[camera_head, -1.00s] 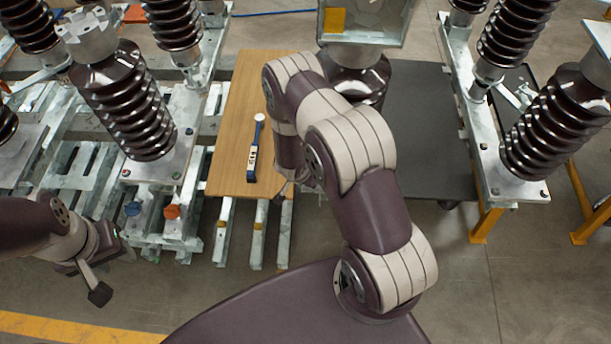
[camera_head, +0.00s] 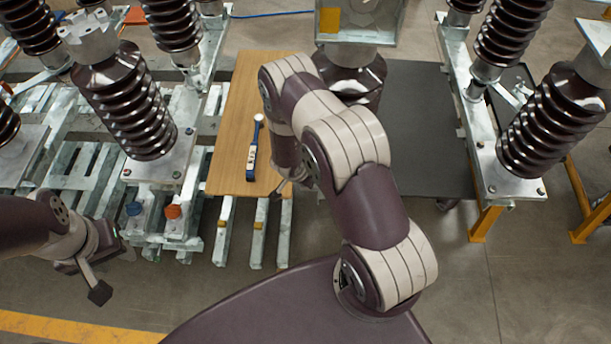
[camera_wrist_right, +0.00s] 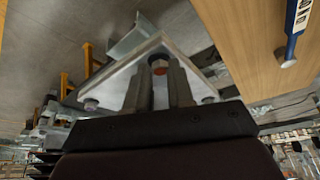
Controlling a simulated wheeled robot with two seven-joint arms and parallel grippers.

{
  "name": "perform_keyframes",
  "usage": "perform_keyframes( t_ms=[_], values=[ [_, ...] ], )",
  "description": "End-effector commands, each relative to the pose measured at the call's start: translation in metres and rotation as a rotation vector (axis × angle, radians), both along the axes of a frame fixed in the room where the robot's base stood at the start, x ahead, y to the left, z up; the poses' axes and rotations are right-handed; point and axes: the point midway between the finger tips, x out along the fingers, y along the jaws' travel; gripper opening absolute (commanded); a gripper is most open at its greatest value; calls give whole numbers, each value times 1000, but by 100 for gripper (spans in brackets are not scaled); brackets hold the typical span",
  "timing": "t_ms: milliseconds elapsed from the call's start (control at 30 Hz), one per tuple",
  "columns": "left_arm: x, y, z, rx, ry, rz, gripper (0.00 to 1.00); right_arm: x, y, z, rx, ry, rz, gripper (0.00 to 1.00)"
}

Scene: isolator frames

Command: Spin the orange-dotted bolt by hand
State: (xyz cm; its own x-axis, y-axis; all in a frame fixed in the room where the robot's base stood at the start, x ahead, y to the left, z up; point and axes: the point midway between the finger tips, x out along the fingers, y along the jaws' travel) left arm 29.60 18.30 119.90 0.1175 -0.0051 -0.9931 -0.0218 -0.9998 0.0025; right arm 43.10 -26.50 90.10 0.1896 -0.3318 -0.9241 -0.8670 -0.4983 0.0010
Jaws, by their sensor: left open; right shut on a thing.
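The orange-dotted bolt (camera_wrist_right: 159,64) shows in the right wrist view, at a corner of a grey metal plate (camera_wrist_right: 135,60). My right gripper (camera_wrist_right: 158,78) is shut on its head, with one finger on either side. In the head view my right arm covers this bolt, and the right gripper is mostly hidden behind the arm. My left gripper (camera_head: 110,274) is open and empty, low at the left in the head view, apart from the metal frames.
A blue and white wrench-like tool (camera_head: 252,155) lies on a wooden board (camera_head: 232,125). Brown ribbed insulators (camera_head: 125,105) stand on metal frames on both sides. A black mat-like surface (camera_head: 420,130) lies right of my right arm. The floor in front is clear.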

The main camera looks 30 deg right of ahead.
Motion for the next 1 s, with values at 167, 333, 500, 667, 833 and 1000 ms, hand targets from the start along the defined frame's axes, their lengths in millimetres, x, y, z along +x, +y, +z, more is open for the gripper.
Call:
perform_keyframes(
  t_ms=[167, 333, 500, 667, 833, 1000],
  values=[
    [0, 0, 11, 0, 0, 0, 43, 3, 1, 4, -1, -4, -138, 0],
    [0, 0, 17, 0, 0, 0, 43, 5, 1, 3, -2, -3, -298, 0],
    [0, 0, 19, 0, 0, 0, 43, 7, 1, 2, 0, -5, -459, 0],
    [0, 0, 16, 0, 0, 0, 43, 9, 1, 0, 0, -6, -611, 0],
    [0, 0, 9, 0, 0, 0, 43, 11, 0, -1, 0, -6, -774, 0],
    [0, 0, 0, 0, 0, 0, 43, 13, 0, -1, 1, -5, -928, 0]
  ],
)
